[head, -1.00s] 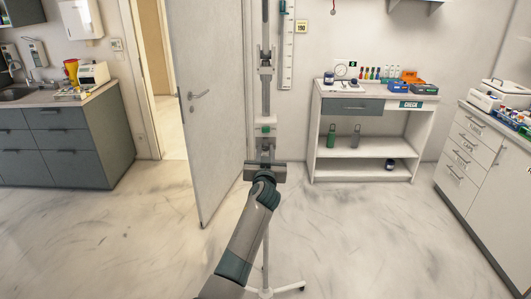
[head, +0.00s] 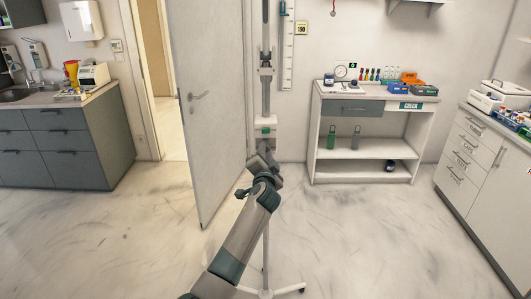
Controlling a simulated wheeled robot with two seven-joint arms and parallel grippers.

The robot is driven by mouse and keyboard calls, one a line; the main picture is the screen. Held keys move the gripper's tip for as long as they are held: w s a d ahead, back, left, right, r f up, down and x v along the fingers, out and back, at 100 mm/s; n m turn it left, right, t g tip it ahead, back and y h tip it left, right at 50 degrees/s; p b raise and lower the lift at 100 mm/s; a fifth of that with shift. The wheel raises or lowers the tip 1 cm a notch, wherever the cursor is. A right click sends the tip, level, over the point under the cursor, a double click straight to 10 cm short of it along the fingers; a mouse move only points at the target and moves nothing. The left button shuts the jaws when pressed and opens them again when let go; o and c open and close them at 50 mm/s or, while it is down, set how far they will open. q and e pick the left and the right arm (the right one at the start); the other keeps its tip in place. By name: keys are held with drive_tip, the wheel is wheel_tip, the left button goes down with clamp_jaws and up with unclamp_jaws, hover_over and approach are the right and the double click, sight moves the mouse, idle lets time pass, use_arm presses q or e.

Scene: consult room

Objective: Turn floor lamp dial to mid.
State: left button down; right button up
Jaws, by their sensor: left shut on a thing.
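The floor lamp is a slim grey pole (head: 266,95) standing upright in the middle of the head view, with a light legged base (head: 266,293) on the floor. A pale box with a green mark (head: 265,128) sits on the pole. My left gripper (head: 264,148) is at the lower part of this box, rolled to a slant, and shut on the lamp's dial. The dial is hidden behind the gripper, so its setting cannot be read. My right gripper is not in view.
An open door (head: 210,110) stands close to the left of the lamp. A white shelf unit (head: 365,148) with bottles and small boxes is to the right. Grey cabinets (head: 70,145) are at the left and white drawers (head: 475,160) at the right. The floor between is clear.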

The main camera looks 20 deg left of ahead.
use_arm(q)
drive_tip(key=shift+m+p, duration=0.95)
drive_tip(key=shift+m, duration=2.75)
drive_tip(key=shift+f, duration=0.1)
drive_tip(key=c, duration=1.5)
unclamp_jaws()
drive_tip(key=shift+c, duration=0.2)
drive_tip(key=shift+s, duration=0.15)
drive_tip(key=b+v, duration=0.4)
drive_tip(key=v, duration=1.3)
drive_tip(key=shift+d, duration=0.1)
